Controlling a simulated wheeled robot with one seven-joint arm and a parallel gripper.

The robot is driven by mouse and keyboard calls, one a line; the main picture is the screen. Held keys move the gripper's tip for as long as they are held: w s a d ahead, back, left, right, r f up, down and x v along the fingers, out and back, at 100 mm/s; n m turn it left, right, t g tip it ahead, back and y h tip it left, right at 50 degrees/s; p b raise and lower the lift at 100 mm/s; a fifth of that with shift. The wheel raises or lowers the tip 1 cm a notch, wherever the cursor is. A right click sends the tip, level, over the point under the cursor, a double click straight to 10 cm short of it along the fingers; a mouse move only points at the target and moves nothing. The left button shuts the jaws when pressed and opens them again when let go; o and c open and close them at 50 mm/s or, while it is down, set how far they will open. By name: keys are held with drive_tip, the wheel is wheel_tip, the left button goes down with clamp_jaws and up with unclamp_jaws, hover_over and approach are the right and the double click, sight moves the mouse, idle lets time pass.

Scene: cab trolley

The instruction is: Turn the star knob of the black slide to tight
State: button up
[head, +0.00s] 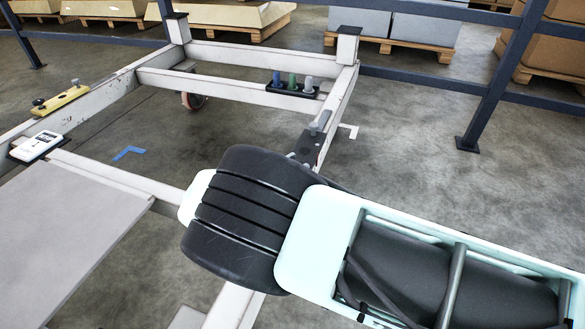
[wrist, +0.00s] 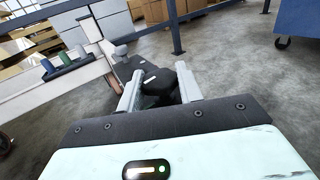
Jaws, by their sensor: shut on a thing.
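The black slide (head: 309,148) sits on the right-hand rail of the pale trolley frame, with a grey upright peg on its far part. In the wrist view the black slide (wrist: 128,68) lies just beyond my fingers. My gripper (wrist: 158,82) has one grey finger on each side of a dark star knob (wrist: 157,88) and is shut on it. The fingers partly cover the knob, and its lobes are hard to make out. In the head view my arm hides the knob and nearly all of my gripper.
A black holder (head: 292,90) with blue, green and grey pegs is on the far crossbar. A yellow slide (head: 60,101) and a white device (head: 38,146) are on the left rail. A dark blue railing (head: 430,82) stands behind.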

drive_tip(key=shift+m+g+h, duration=0.5)
drive_tip(key=shift+m+g, duration=0.1)
drive_tip(key=shift+g, duration=0.2)
drive_tip(key=o, duration=1)
drive_tip(key=shift+a, duration=0.15)
drive_tip(key=v, duration=1.5)
drive_tip(key=shift+s+a+f, duration=0.1)
drive_tip(key=shift+a+f, duration=0.05)
drive_tip(key=shift+f, duration=0.1)
drive_tip(key=shift+b+v, duration=0.7)
drive_tip(key=shift+v, duration=0.2)
drive_tip(key=shift+r, duration=0.25)
